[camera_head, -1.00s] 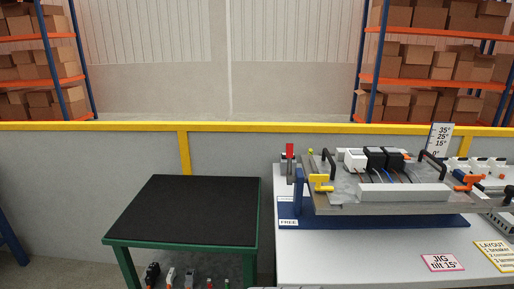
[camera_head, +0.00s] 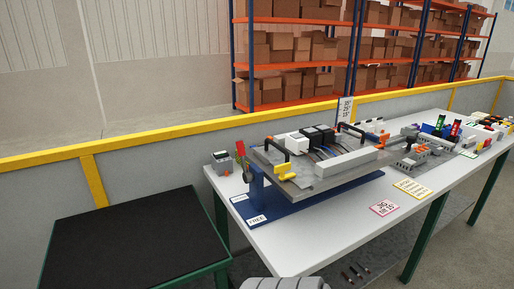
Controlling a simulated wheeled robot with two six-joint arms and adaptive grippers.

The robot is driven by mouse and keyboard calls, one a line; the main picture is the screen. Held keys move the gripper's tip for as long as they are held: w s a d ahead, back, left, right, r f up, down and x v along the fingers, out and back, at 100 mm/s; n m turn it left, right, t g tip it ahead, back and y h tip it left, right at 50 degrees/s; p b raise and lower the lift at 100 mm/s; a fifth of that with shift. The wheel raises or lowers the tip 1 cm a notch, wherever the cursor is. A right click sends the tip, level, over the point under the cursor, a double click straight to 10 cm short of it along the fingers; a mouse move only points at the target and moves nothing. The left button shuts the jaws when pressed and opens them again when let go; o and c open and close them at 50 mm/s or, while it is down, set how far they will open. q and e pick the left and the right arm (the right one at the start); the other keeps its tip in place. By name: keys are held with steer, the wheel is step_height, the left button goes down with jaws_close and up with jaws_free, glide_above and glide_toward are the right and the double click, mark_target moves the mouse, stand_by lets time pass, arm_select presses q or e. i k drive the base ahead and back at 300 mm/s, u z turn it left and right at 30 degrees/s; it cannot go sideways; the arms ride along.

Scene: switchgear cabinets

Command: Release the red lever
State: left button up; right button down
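The red lever (camera_head: 240,149) stands roughly upright at the left end of the tilted jig (camera_head: 322,170). The jig is a grey plate on a blue base (camera_head: 310,209), with black handles and a yellow clamp (camera_head: 285,171). A "FREE" label (camera_head: 257,219) is on the base's front left corner. White and black blocks (camera_head: 309,140) with wires sit on the plate. Neither of my grippers is in view, and nothing touches the lever. The foot of the lever is partly hidden by the jig.
The jig stands on a long white table (camera_head: 345,231), with tilt (camera_head: 384,208) and layout (camera_head: 412,188) cards in front. A black-topped green table (camera_head: 130,240) is at left. A yellow-railed wall (camera_head: 150,150) runs behind.

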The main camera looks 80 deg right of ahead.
mark_target(246, 178)
steer(key=z, duration=0.85)
steer(key=i, duration=0.85)
steer(key=z, duration=0.75)
